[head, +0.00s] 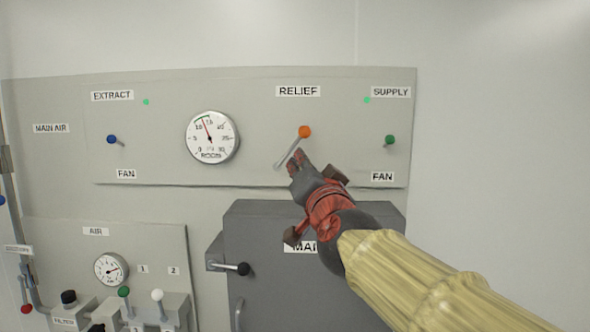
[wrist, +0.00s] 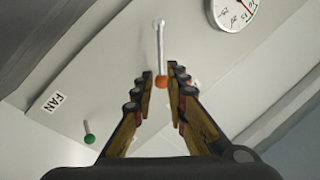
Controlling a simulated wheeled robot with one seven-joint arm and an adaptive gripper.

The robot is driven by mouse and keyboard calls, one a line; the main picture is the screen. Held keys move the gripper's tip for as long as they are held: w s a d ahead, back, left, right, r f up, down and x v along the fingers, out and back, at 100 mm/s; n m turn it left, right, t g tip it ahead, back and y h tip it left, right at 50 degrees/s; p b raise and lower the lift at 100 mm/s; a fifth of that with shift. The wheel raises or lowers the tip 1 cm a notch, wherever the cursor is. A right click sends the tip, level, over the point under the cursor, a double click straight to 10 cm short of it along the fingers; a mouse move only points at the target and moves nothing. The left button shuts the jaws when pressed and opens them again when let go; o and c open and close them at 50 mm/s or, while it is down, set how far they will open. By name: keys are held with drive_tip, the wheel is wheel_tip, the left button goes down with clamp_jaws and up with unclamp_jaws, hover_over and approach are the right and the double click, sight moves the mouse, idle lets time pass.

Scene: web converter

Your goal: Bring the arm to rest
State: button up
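My arm reaches in from the lower right in the head view. My gripper (head: 298,160) is in front of the upper panel, just below the orange knob (head: 305,132) of the RELIEF lever, whose metal rod slants down to the left. In the wrist view the fingers of my gripper (wrist: 160,72) stand apart, with the orange knob (wrist: 161,82) showing between them and its rod running up beyond the tips. A narrow gap shows beside the knob, and I see no clear grip on it.
A blue-knobbed lever (head: 112,139) and a green-knobbed lever (head: 390,139) flank the round room gauge (head: 212,137) and RELIEF lever. Below is a dark grey cabinet (head: 270,225) with a black-knobbed handle (head: 243,269). The wall at right is bare.

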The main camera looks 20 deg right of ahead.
drive_tip(key=s+a+f+n+g+y+b, duration=0.1)
drive_tip(key=s+a+f+n+g+y, duration=0.2)
drive_tip(key=f, duration=1)
drive_tip(key=s+a+f+n+g+y+b, duration=0.1)
drive_tip(key=s+a+f+n+g, duration=0.25)
drive_tip(key=f, duration=0.85)
drive_tip(key=s+d+f+g+b, duration=0.2)
drive_tip(key=s+f+b, duration=0.3)
drive_tip(key=s+f, duration=0.3)
drive_tip(key=s+d+f+n+g+h+b, duration=0.1)
drive_tip(key=s+f+b, duration=0.5)
drive_tip(key=f, duration=1)
drive_tip(key=s+d+f+g+h+b, duration=0.1)
drive_tip(key=s+d+f+g+b, duration=0.2)
drive_tip(key=s+f+b, duration=0.3)
drive_tip(key=shift+s+d+f+g, duration=0.3)
drive_tip(key=shift+s+f+g, duration=0.55)
drive_tip(key=shift+s+f, duration=1.7)
drive_tip(key=shift+w+f+n, duration=0.25)
drive_tip(key=shift+w+f, duration=0.4)
drive_tip(key=shift+w, duration=0.15)
